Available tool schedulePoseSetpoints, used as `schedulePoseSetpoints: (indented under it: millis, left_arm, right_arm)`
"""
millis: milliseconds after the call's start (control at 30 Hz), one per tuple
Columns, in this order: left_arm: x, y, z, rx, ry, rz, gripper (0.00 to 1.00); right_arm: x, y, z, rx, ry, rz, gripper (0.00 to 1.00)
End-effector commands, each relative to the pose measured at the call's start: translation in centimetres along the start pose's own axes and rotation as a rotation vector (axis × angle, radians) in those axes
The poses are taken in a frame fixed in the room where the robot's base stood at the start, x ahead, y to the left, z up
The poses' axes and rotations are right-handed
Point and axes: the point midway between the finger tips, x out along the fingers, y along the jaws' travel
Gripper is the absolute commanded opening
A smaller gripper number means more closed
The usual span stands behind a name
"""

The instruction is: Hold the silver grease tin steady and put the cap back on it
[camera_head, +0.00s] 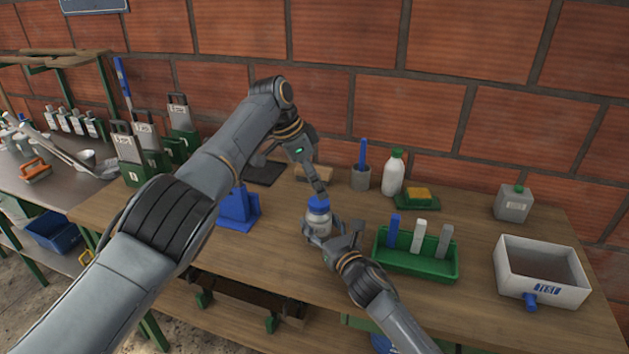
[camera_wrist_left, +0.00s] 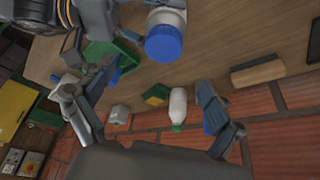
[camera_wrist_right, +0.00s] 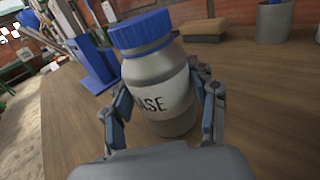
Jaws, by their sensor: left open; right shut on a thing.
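The silver grease tin (camera_head: 317,224) stands upright on the wooden bench, its label partly reading "ASE" in the right wrist view (camera_wrist_right: 165,85). The blue cap (camera_head: 318,204) sits on top of the tin; whether it is fully tightened I cannot tell. It also shows in the left wrist view (camera_wrist_left: 163,43). My right gripper (camera_wrist_right: 160,105) is shut around the tin's body, one finger on each side. My left gripper (camera_wrist_left: 138,95) is open and empty, just above the cap in the head view, its fingers apart from the cap in the left wrist view.
A green tray (camera_head: 418,263) with upright blue, white and grey pieces stands right of the tin. A blue holder (camera_head: 238,207) is at left. A pen cup (camera_head: 361,178), white bottle (camera_head: 393,173), grey can (camera_head: 514,204) and white box (camera_head: 540,272) stand behind and right.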

Motion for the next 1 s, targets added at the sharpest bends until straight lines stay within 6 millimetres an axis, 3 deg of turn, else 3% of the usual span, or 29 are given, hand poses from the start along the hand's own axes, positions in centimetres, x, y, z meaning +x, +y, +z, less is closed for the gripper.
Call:
schedulePoseSetpoints:
  millis: [367, 467, 800, 1000]
  left_arm:
    - [-0.4, -0.1, 0.0, 0.0, 0.001, -0.001, 0.95]
    - [-1.7, -0.1, 0.0, 0.0, 0.003, -0.002, 0.95]
    - [-8.8, -0.1, 0.0, 0.0, 0.001, -0.003, 0.95]
    - [-11.3, 0.0, 0.0, -0.001, 0.0, -0.001, 0.95]
  right_arm:
    - [0.0, 0.0, 0.0, 0.0, 0.001, -0.001, 0.0]
    - [0.0, 0.0, 0.0, 0.0, 0.001, -0.001, 0.0]
    - [0.0, 0.0, 0.0, 0.0, 0.001, -0.001, 0.0]
    - [0.0, 0.0, 0.0, 0.0, 0.001, 0.0, 0.0]
